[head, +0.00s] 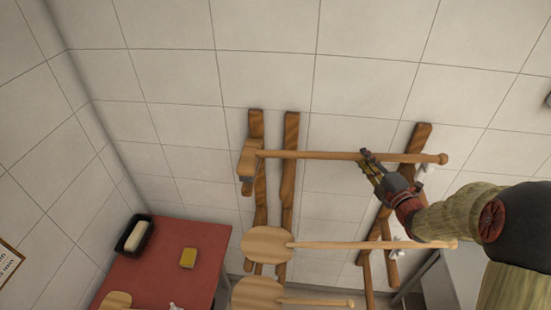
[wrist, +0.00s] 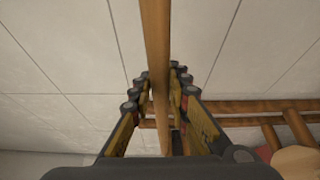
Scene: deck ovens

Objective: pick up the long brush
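The long brush is on the wooden wall rack in the head view. Its brown head (head: 247,160) is at the left, by the upper end of an upright slat. Its long wooden handle (head: 310,154) runs almost level to the right and ends in a knob. My gripper (head: 368,160) is at the right part of the handle, with fingers on both sides of it. In the wrist view the handle (wrist: 154,40) passes between my fingertips (wrist: 160,73). The gap at the tips is narrow, and I cannot tell whether they touch the handle.
Below the brush hang a round wooden peel (head: 265,244) and a second peel (head: 258,293). Rack slats (head: 289,180) stand against the tiled wall.

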